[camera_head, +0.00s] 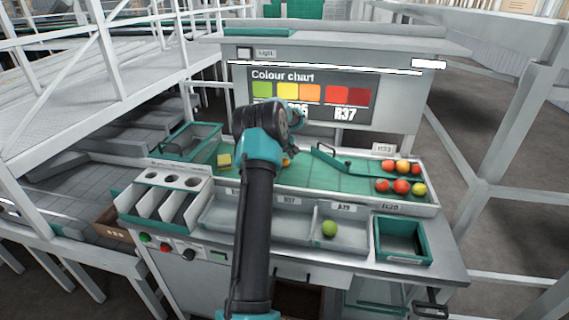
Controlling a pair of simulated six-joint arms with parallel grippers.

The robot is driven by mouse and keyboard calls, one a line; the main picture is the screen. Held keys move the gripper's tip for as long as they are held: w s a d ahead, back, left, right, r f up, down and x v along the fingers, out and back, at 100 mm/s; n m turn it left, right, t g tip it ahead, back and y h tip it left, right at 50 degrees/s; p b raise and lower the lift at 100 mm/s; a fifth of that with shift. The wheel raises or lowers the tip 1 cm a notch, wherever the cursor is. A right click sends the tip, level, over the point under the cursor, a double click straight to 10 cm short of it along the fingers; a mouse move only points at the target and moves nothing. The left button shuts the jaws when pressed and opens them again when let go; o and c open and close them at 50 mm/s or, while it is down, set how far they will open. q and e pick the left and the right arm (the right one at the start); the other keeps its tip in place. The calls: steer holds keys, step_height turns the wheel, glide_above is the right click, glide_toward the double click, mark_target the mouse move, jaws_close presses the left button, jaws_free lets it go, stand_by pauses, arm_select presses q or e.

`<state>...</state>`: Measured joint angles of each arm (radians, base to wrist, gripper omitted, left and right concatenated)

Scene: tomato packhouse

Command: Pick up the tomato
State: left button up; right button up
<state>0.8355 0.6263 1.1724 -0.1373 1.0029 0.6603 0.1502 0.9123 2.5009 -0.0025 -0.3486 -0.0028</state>
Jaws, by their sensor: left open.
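Several red and orange tomatoes (401,186) sit grouped at the right end of the green sorting mat (310,175), with a yellow-green one (419,189) at their front right. A green tomato (330,228) lies in a grey front tray. A small orange piece, perhaps a tomato (287,162), shows just right of my left arm, mostly hidden. My left gripper (291,150) is open over the middle of the mat, left of the tomato group. Its fingers are largely hidden behind my arm. My right gripper does not show.
A colour chart (310,95) stands behind the mat. A teal handled divider (330,159) crosses the mat. Grey slotted holders (172,180) stand left; a green bin (403,240) sits at front right.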

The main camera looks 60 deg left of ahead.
arm_select(q)
steer(key=shift+w+f, duration=0.1)
steer(key=shift+f, duration=0.75)
steer(key=shift+c, duration=0.2)
steer(key=c, duration=0.4)
